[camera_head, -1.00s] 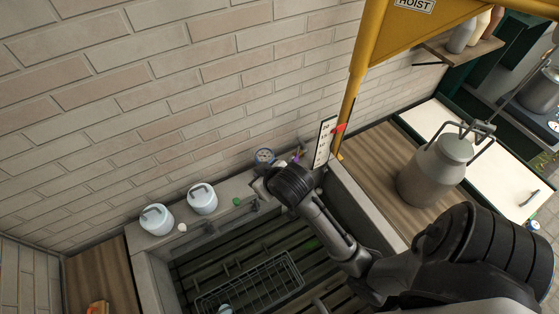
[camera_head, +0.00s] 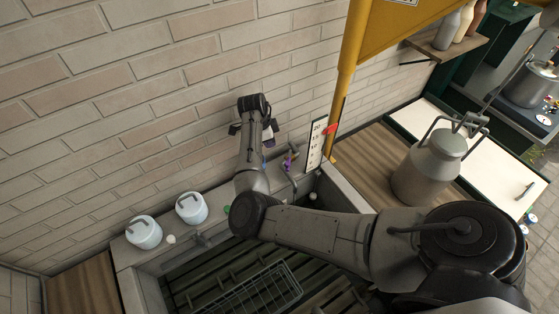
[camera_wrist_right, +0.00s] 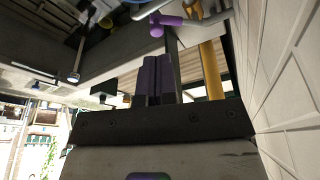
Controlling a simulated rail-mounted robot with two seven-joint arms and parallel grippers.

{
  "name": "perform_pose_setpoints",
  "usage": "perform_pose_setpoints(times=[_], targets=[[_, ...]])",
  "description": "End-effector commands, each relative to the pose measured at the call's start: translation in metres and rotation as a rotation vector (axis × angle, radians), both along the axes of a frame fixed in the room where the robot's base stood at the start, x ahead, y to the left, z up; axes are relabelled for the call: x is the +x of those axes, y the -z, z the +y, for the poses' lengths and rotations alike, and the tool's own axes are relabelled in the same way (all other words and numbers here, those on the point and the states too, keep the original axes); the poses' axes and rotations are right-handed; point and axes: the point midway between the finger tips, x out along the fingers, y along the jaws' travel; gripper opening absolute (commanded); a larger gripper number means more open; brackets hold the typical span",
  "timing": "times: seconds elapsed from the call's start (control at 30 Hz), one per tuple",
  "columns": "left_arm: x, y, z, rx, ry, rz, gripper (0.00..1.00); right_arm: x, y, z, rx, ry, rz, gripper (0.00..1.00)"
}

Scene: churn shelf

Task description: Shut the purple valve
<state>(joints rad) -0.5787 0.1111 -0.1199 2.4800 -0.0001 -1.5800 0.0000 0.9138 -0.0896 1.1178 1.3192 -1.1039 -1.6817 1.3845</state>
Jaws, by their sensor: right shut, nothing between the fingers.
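The purple valve (camera_head: 289,161) is a small purple handle on a pipe at the back rim of the stone trough, left of the white gauge board. It also shows in the right wrist view, where the purple handle (camera_wrist_right: 166,22) lies beyond my fingertips, apart from them. My right gripper (camera_head: 272,127) is up near the brick wall, above and left of the valve. In the wrist view its dark fingers (camera_wrist_right: 155,66) are together and empty. The handle's exact angle is too small to tell. My left gripper is not in view.
The gauge board (camera_head: 315,143) with a red pointer and the yellow hoist post (camera_head: 348,82) stand just right of the valve. Two white lidded pots (camera_head: 191,208) sit on the rim at left. A metal churn (camera_head: 428,170) stands on the wooden counter. A wire basket (camera_head: 252,294) is in the trough.

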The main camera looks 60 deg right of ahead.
Motion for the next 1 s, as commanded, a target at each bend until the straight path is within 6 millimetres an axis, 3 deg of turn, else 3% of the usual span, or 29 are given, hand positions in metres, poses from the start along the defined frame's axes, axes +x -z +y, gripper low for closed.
perform_pose_setpoints(times=[0.33, 0.7, 1.0], targets=[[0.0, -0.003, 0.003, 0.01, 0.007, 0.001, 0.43, -0.009, 0.016, 0.0, -0.039, 0.165, 0.03, 0.0], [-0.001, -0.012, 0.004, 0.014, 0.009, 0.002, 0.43, -0.024, 0.07, -0.009, -0.04, 0.164, 0.03, 0.0], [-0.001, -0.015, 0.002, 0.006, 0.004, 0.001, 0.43, -0.031, 0.096, -0.013, -0.041, 0.164, 0.027, 0.0]])
